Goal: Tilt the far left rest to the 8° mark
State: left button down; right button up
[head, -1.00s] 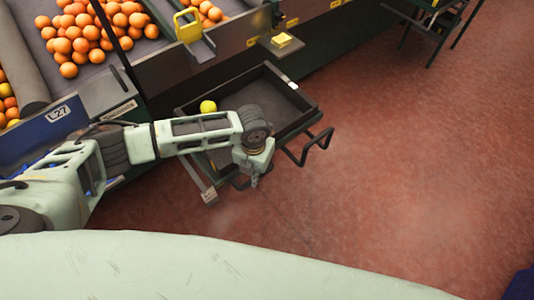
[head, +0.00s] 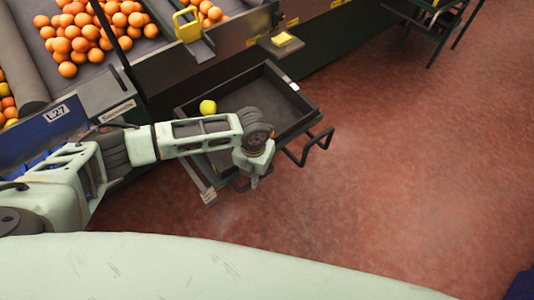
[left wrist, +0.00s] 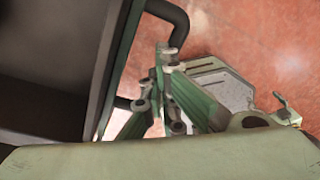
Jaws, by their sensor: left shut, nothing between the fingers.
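A dark tray-like rest (head: 290,118) juts out from the sorting machine in the head view, with a black handle (head: 318,146) on its near right side. One yellow fruit (head: 207,107) lies in its left part. My left gripper (head: 254,182) points down at the rest's near edge, shut and empty. My forearm hides part of the rest. In the left wrist view the closed fingers (left wrist: 161,62) are beside the dark rest (left wrist: 50,85) and its black handle (left wrist: 178,20). I cannot read any angle mark. My right gripper is not in view.
A small grey plate (head: 209,196) sits at the rest's near left corner. Oranges (head: 85,30) fill the machine's belts at upper left.

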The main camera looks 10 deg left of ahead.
pick_arm(q)
notch_tip(320, 180, up, 9)
jog(key=p, duration=0.8)
dwell(0.4)
jog(key=shift+f, duration=0.1)
